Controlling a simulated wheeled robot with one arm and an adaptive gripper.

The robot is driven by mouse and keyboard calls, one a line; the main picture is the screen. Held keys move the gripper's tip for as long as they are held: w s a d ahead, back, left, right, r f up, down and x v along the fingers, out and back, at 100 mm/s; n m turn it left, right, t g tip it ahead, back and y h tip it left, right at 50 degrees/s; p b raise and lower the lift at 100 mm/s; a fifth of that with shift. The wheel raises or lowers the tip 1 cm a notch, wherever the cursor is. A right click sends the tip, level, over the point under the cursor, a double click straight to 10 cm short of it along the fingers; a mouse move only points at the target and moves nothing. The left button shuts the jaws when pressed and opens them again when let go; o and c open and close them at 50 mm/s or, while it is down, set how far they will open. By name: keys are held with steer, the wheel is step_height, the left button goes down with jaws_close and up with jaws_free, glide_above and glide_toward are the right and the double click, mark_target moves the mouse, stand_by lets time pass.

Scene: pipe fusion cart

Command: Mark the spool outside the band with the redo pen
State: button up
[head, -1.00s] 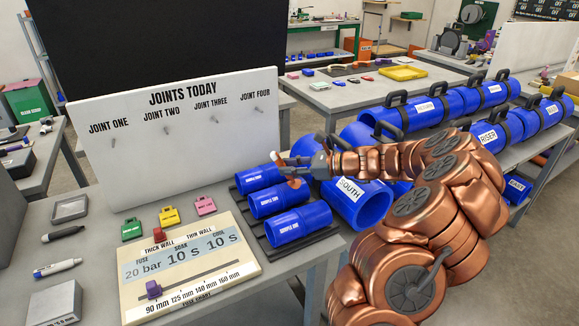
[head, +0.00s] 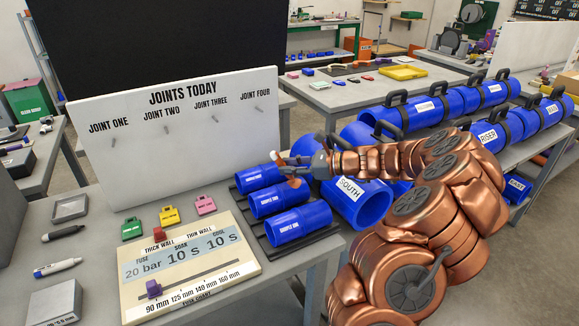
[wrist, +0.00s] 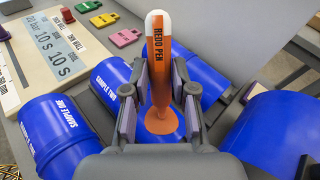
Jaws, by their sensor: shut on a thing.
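My gripper (wrist: 160,105) is shut on the redo pen (wrist: 158,60), which is orange with a white end and a flared orange part low between the fingers. In the head view, my gripper (head: 303,168) holds the pen above the right ends of the sample spools. Three blue spools lie on a dark rack: far (head: 257,177), middle (head: 276,199) and front (head: 299,224). In the wrist view, sample one (wrist: 65,135) is at left and sample two (wrist: 113,78) is beside the fingers. Contact between pen and spool cannot be told.
The fuse chart board (head: 190,262) lies left of the spools, with green, yellow and pink tags (head: 205,205) behind it. The joints board (head: 180,140) stands at the back. Large blue pipes, including South (head: 360,203), lie close on the right.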

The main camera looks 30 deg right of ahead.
mark_target(280, 157)
steer(key=shift+r, duration=0.1)
steer(key=shift+r+p, duration=1.4)
steer(key=shift+p, duration=0.05)
steer(key=shift+r, duration=0.1)
steer(key=shift+r+p, duration=1.85)
steer(key=shift+r, duration=0.55)
